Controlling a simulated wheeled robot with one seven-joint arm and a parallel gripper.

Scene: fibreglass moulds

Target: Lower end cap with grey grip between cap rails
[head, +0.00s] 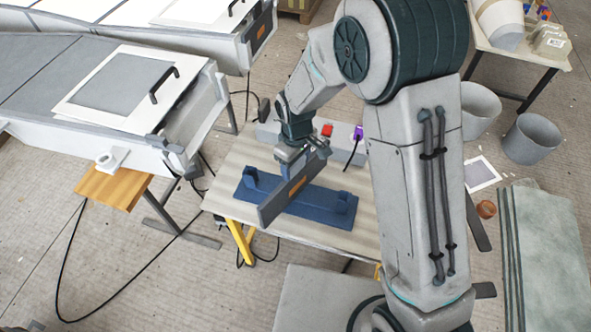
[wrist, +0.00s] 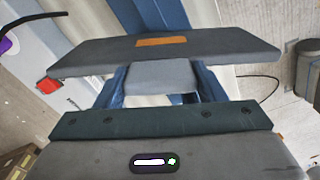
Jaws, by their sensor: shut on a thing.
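My gripper (head: 296,152) is shut on the end cap (head: 290,190), a dark grey flat panel with an orange label. In the wrist view, the fingers (wrist: 162,85) close on the grey grip (wrist: 160,76) of the end cap (wrist: 215,46). The cap is held on edge over the blue stand (head: 330,215) on the small table, lying slantwise across it; the head view does not show clearly whether they touch. The near mould (head: 75,135) has an open end at its right, with dark cap rails (head: 172,150) at its near corner. The cap is apart from these rails.
The small table (head: 232,160) also bears a grey box with a red switch (head: 327,130) and a purple part (head: 358,132). A second mould at the back has a similar cap (head: 261,28) at its end. Cables lie on the floor.

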